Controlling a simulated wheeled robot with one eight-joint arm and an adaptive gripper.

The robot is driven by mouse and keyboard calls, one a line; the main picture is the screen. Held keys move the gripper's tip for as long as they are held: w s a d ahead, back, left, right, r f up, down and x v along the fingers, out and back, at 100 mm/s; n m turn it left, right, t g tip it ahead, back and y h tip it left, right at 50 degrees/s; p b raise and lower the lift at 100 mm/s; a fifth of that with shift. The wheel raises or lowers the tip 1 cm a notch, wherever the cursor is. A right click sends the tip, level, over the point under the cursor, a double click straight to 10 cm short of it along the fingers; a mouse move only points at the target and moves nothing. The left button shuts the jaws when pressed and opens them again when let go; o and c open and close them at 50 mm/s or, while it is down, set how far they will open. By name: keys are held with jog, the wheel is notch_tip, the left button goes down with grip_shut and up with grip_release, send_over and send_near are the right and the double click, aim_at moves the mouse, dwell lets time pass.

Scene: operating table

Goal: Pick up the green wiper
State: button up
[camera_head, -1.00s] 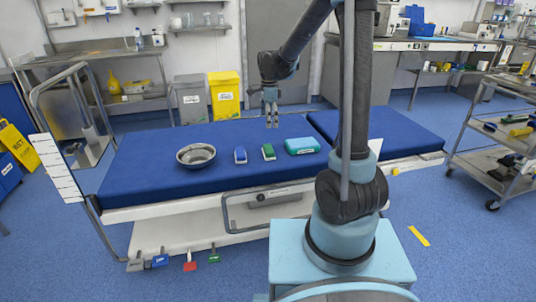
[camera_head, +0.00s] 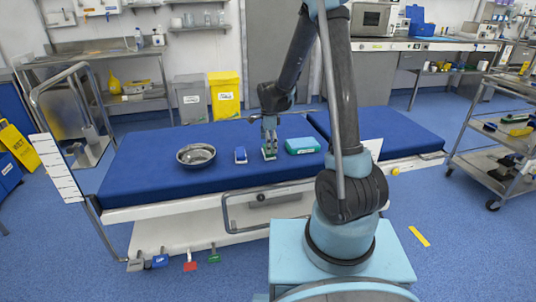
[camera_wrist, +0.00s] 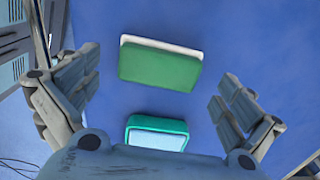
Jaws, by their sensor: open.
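The green wiper (camera_wrist: 160,64) has a green top and a white edge. It lies on the blue operating table in the wrist view, ahead of my open fingers and roughly centred between them. In the head view my gripper (camera_head: 269,150) is down over the green wiper (camera_head: 269,155) and hides most of it. In the wrist view my gripper (camera_wrist: 165,95) has its two fingers spread wide, with nothing between them held. I cannot tell whether the fingers touch the table.
A teal box-like pack (camera_head: 303,146) lies just right of the wiper; a teal item with a pale top (camera_wrist: 157,134) shows in the wrist view. A blue wiper (camera_head: 240,155) and a metal bowl (camera_head: 196,155) lie to the left on the blue table (camera_head: 140,172).

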jog(key=shift+f, duration=1.25)
jog(key=c, duration=1.1)
jog(key=shift+c, duration=0.3)
jog(key=shift+r, duration=5)
